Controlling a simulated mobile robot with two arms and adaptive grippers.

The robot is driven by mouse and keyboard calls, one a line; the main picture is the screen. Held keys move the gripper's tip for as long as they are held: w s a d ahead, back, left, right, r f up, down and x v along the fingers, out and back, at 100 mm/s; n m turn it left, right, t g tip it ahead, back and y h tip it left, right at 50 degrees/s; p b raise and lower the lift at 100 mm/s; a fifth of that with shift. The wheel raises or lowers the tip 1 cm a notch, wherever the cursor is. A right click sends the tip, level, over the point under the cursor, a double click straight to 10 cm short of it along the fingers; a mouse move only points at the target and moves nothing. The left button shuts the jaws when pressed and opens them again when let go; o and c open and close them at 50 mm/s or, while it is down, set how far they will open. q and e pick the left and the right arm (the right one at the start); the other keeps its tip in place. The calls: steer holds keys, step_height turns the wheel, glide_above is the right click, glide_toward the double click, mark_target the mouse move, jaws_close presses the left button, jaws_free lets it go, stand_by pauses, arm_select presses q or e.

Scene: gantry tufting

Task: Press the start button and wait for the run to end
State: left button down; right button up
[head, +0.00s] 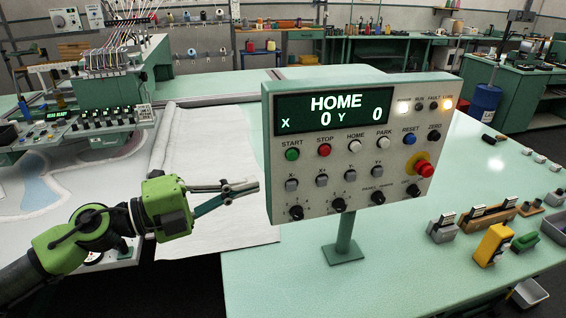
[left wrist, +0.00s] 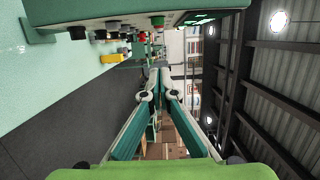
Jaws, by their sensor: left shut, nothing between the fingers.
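The green start button (head: 292,154) is at the left of the top button row, beside the red stop button (head: 325,151). My left gripper (head: 256,185) is shut and empty, just left of the panel's left edge and lower than the start button, apart from it. In the left wrist view the shut fingers (left wrist: 160,80) point ahead and the panel (left wrist: 120,12) shows sideways along the top. My right gripper is not in view.
A red emergency knob (head: 425,169) sticks out at the panel's right. A yellow block (head: 493,245) and several small tools lie on the table right of the panel. White cloth (head: 205,170) and the tufting head (head: 105,90) are to the left. The table front (head: 290,290) is clear.

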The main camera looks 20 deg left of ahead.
mark_target(292, 155)
arm_select(q)
steer(key=w+d+p, duration=0.4)
steer(key=w+p, duration=0.1)
steer(key=w, duration=0.5)
steer(key=shift+p, duration=0.3)
stand_by(0.4)
